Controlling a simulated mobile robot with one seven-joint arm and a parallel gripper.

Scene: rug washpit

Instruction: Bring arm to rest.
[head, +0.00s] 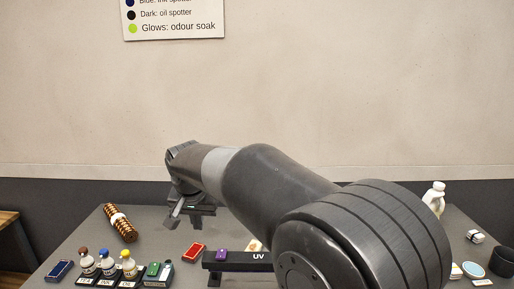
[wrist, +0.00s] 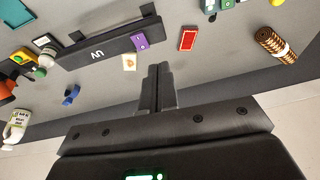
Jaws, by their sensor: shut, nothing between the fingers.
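My gripper (wrist: 156,88) is shut and empty. In the wrist view its closed fingers stick out over the grey table, apart from everything on it. In the head view my gripper (head: 174,216) is at the far end of my arm, above the back part of the table. My arm stretches from the lower right to the upper left and hides part of the table's middle and right.
The grey table (head: 80,248) holds a brown-banded roll (head: 121,223), a red block (head: 193,254), a purple block (head: 221,250), a black UV bar (head: 240,265) and several bottles (head: 107,263) at front left. A white jug (head: 434,197) stands at back right. A sign (head: 174,20) hangs on the wall.

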